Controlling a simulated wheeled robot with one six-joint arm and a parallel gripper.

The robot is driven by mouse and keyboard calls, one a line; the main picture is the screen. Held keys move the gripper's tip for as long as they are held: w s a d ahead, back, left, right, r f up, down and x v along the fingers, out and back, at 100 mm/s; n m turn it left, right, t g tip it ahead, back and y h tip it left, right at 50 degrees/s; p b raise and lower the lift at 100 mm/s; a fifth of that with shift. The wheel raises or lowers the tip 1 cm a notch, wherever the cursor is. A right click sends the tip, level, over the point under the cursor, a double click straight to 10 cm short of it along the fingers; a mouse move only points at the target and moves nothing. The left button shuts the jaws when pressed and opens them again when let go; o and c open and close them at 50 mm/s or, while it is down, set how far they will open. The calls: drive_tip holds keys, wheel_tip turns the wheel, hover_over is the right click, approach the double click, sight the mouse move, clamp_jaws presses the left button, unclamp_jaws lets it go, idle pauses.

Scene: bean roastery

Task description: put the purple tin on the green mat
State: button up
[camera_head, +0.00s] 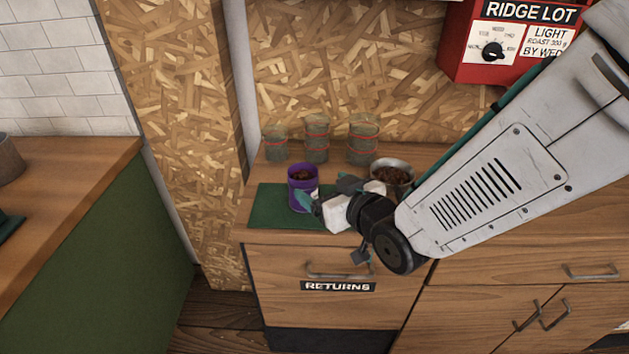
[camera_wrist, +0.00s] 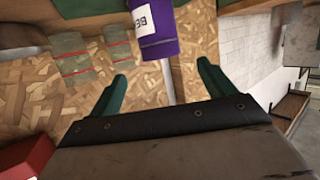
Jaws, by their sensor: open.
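The purple tin (camera_head: 301,190) stands upright on the green mat (camera_head: 266,211), towards the mat's right part. Dark beans show in its open top. In the wrist view the tin (camera_wrist: 153,32) appears at the top with a white label, between the lines of the two green fingers but beyond their tips. My gripper (camera_head: 322,193) is open and empty, just right of the tin in the head view. Its fingers (camera_wrist: 162,72) are spread wide in the wrist view. My gripper and wrist hide part of the mat's right side.
A metal bowl of beans (camera_head: 392,174) stands right of the tin, close behind my wrist. Several banded jars (camera_head: 316,140) stand at the back against the chipboard wall. A red machine (camera_head: 500,45) is at upper right. A drawer labelled RETURNS (camera_head: 337,287) is below the counter.

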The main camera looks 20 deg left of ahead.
drive_tip(key=shift+s+d+r, duration=0.15)
drive_tip(key=shift+s+d, duration=0.15)
drive_tip(key=w+d+r+m+g+h, duration=0.15)
drive_tip(key=d+h, duration=0.25)
drive_tip(key=d, duration=0.6)
drive_tip(key=d+r+m+h, duration=0.3)
drive_tip(key=d, duration=0.8)
drive_tip(key=s+d+r+m+g+h, duration=0.1)
drive_tip(key=s+d+r+m+g, duration=0.1)
drive_tip(key=s+d, duration=0.6)
drive_tip(key=s+d+r+m+g+h, duration=0.2)
drive_tip(key=s+d+g, duration=0.3)
drive_tip(key=s+d, duration=0.3)
drive_tip(key=s+r+m, duration=0.1)
drive_tip(key=s, duration=0.3)
drive_tip(key=shift+s+h, duration=0.25)
drive_tip(key=shift+h, duration=0.05)
